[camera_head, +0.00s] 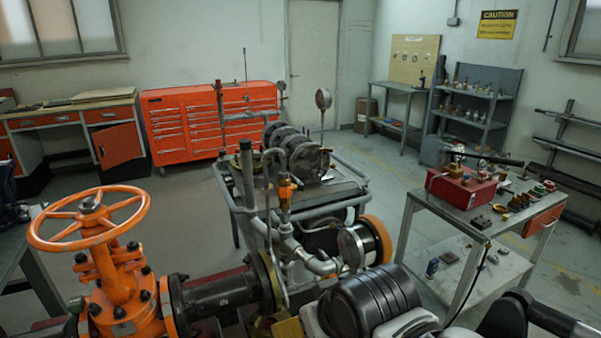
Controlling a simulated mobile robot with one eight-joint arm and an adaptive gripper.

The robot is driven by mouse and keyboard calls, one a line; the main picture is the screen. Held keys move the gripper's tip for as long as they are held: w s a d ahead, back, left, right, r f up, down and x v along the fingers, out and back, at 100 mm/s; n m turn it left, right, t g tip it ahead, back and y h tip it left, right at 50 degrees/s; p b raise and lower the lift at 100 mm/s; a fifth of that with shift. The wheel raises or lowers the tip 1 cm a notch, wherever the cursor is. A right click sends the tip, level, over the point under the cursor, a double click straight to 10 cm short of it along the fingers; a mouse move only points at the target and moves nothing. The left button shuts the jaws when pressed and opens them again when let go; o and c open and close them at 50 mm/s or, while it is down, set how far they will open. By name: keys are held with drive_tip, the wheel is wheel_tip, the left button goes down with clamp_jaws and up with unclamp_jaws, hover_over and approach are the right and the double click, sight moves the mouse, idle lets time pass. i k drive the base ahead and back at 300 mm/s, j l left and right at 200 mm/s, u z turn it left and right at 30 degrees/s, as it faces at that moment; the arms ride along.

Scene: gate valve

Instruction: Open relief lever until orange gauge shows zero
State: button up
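A pipe assembly with grey fittings (320,266) stands in the centre foreground. A small orange fitting (284,192) sits on its upright pipe; I cannot tell whether this is the relief lever. A large orange handwheel (90,220) tops an orange gate valve (118,280) at the left. My gripper cannot be made out; dark parts of my own arm fill the bottom right.
A grey wheeled cart (350,200) carrying pipework and large round parts stands behind the assembly. A metal table (455,215) with a red box (462,187) and small parts is at right. An orange tool cabinet (205,122) stands behind. Floor (390,175) is clear between cart and table.

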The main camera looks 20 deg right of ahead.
sight(295, 180)
drive_tip(key=l+u, duration=0.3)
drive_tip(key=l, duration=0.5)
drive_tip(key=l+u, duration=0.3)
drive_tip(key=l, duration=0.45)
drive_tip(key=k+l+u, duration=0.25)
drive_tip(key=l, duration=0.5)
drive_tip(key=i+l+u, duration=0.15)
drive_tip(key=i+l, duration=0.3)
drive_tip(key=k+l+z, duration=0.1)
drive_tip(key=l, duration=0.3)
drive_tip(key=i+l+z, duration=0.1)
drive_tip(key=l, duration=0.2)
drive_tip(key=i+l+z, duration=0.1)
drive_tip(key=l, duration=0.15)
drive_tip(key=i+j, duration=0.1)
drive_tip(key=j, duration=0.25)
drive_tip(key=i+j, duration=0.1)
drive_tip(key=j, duration=0.25)
